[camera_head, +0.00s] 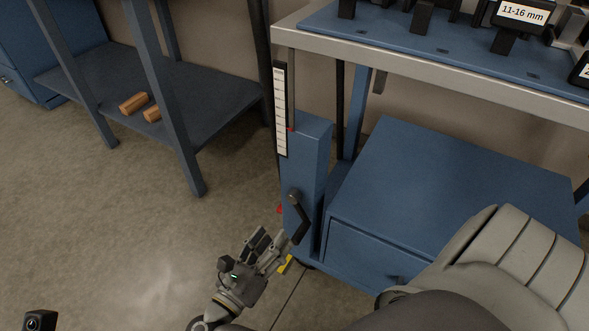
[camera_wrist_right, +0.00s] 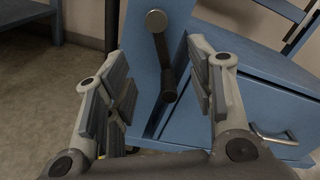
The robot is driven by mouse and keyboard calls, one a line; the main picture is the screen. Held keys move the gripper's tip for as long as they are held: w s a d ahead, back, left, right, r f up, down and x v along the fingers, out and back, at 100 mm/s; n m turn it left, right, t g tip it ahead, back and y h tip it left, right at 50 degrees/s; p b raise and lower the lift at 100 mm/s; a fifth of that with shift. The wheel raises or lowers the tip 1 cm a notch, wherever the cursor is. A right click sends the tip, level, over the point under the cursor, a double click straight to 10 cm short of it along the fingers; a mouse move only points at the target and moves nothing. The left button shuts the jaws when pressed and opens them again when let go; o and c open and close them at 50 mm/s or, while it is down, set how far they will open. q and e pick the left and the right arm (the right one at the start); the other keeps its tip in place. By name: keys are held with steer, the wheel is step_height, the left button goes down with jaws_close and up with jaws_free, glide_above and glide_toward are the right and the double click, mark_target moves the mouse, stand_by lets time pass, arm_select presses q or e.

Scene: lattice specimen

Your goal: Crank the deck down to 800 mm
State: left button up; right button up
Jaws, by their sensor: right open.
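The deck (camera_head: 440,70) is a tabletop with a pale edge and a blue surface at upper right. Its blue leg column carries a white height scale (camera_head: 280,108) with a red pointer; the numbers are too small to read. The dark crank (camera_head: 303,222) is on the column below, its arm hanging down; it also shows in the right wrist view (camera_wrist_right: 163,58). My right gripper (camera_head: 273,246) is open and empty, just left of the crank's lower end. In the right wrist view the crank's lower end appears between its open fingers (camera_wrist_right: 165,92), apart from both. My left gripper's fingers are not visible.
A blue drawer cabinet (camera_head: 455,180) stands under the deck, close right of the crank. Dark tooling and a label reading 11-16 mm (camera_head: 522,13) sit on top. A shelf (camera_head: 200,100) with two wooden blocks is at left. The floor between is clear.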

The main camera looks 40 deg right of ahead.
mark_target(296, 207)
steer(key=b+x, duration=0.3)
steer(key=x, duration=0.5)
steer(key=shift+w+d+f, duration=0.15)
steer(key=shift+w+d, duration=0.05)
steer(key=shift+d, duration=0.15)
steer(key=shift+w+d, duration=0.25)
steer(key=shift+d, duration=0.4)
jaws_close()
